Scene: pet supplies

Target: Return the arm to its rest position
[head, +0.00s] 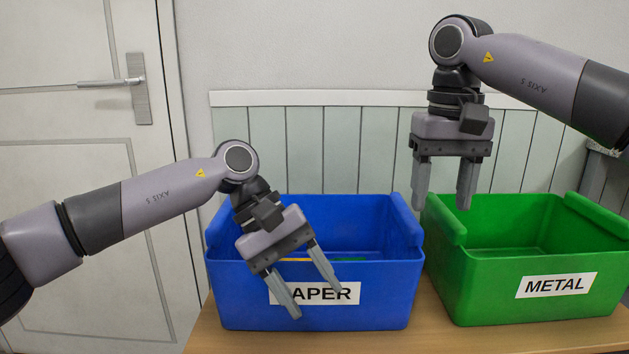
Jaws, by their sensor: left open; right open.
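My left gripper (316,300) is open and empty. It is tilted and hangs in front of the blue bin, its fingers covering part of the label. My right gripper (442,203) is open and points straight down, above and near the gap between the blue and green bins. It holds nothing. My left arm comes in low from the left edge, and my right arm comes in from the upper right.
A blue bin (380,285) with a partly hidden label reading "APER" stands on a wooden table (440,338). Something yellowish shows inside it. A green bin (490,290) labelled "METAL" stands to its right. A white door (70,150) is at the left, behind.

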